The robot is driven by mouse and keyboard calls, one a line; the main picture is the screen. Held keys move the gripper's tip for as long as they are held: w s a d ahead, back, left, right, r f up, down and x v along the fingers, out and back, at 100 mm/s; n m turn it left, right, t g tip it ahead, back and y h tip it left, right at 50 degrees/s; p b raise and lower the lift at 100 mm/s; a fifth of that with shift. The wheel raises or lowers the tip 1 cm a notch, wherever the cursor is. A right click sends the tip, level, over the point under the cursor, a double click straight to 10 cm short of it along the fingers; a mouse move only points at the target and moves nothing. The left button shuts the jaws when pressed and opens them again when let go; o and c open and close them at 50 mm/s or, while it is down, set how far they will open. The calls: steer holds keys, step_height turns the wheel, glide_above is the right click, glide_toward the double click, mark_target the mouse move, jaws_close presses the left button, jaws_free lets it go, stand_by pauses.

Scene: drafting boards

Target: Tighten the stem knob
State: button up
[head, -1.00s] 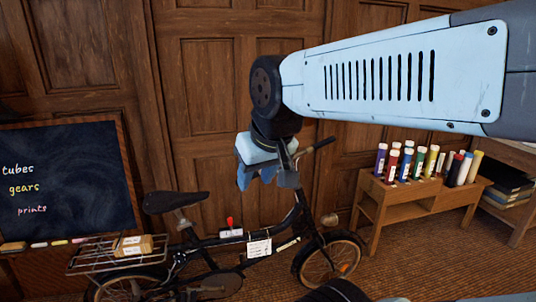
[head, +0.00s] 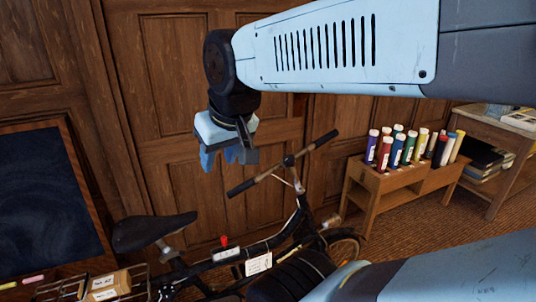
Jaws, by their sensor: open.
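A dark folding bicycle (head: 268,243) stands in front of the wooden doors. Its handlebar (head: 322,141) has brown grips and runs diagonally. A small dark knob-like part (head: 288,160) sits at the handlebar's middle, above the stem; it is too small to tell how tight it is. A red-topped knob (head: 224,240) stands on the frame tube, lower left. My gripper (head: 222,160) has blue fingers pointing down, open and empty. In the picture it is left of the knob-like part and above the left grip, apart from both.
A wooden stand (head: 372,190) with several coloured tubes is at the right, beside a shelf table (head: 495,150). A black saddle (head: 153,232) and a rear rack with boxes (head: 108,284) are at lower left. A blackboard (head: 35,200) is at the left.

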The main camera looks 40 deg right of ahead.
steer(key=shift+w+d, duration=0.15)
steer(key=shift+o, duration=1.4)
steer(key=shift+d, duration=0.1)
steer(key=shift+o, duration=1.4)
steer(key=w+d+f+n+g+h, duration=0.6)
steer(key=w+d+f+g, duration=0.4)
steer(key=d, duration=0.5)
steer(key=shift+w+d+f+h, duration=0.25)
steer(key=shift+w+f+h, duration=0.35)
steer(key=shift+f+h, duration=0.3)
steer(key=n+g+h, duration=0.1)
steer(key=n+h, duration=0.7)
steer(key=h, duration=0.1)
glide_toward(293, 157)
steer(key=x, duration=0.7)
steer(key=w+f+x, duration=0.1)
steer(key=x, duration=0.2)
steer(key=shift+d, duration=0.5)
steer(key=c, duration=1)
